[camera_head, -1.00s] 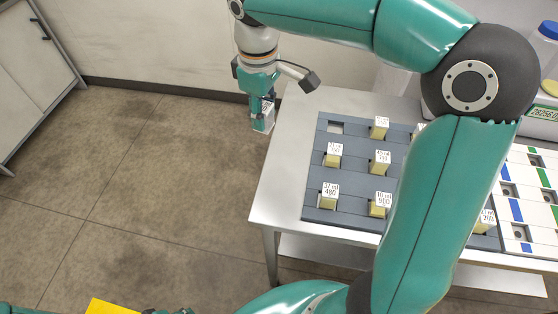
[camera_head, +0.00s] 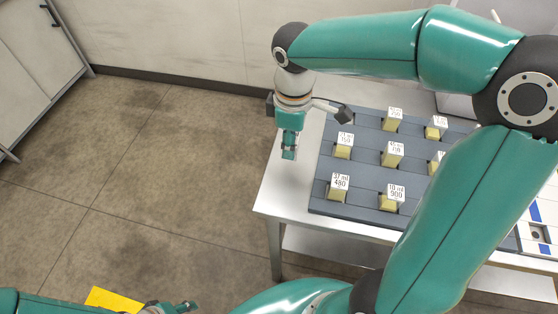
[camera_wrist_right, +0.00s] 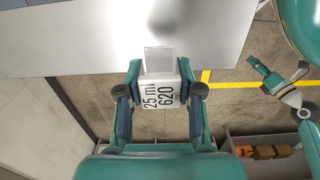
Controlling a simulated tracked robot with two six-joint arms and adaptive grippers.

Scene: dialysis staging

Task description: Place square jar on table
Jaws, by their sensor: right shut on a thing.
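My right gripper (camera_head: 289,152) is shut on a square jar, low beside the left edge of the steel table (camera_head: 277,190). In the right wrist view the jar (camera_wrist_right: 161,92) sits between the two fingers (camera_wrist_right: 160,98), with its white label reading 25 ml 620. The jar's far end overlaps the table edge in that view, and a soft shadow lies on the steel. Whether the jar touches the table cannot be told. In the head view the fingers mostly hide the jar. My left gripper (camera_head: 178,307) is at the bottom edge; it looks open and empty in the wrist view (camera_wrist_right: 280,71).
A grey rack (camera_head: 363,178) with several labelled yellowish jars (camera_head: 339,187) covers much of the table. A bare steel strip lies left of the rack. My right arm covers the table's right side. A cabinet (camera_head: 35,65) stands far left; the floor between is clear.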

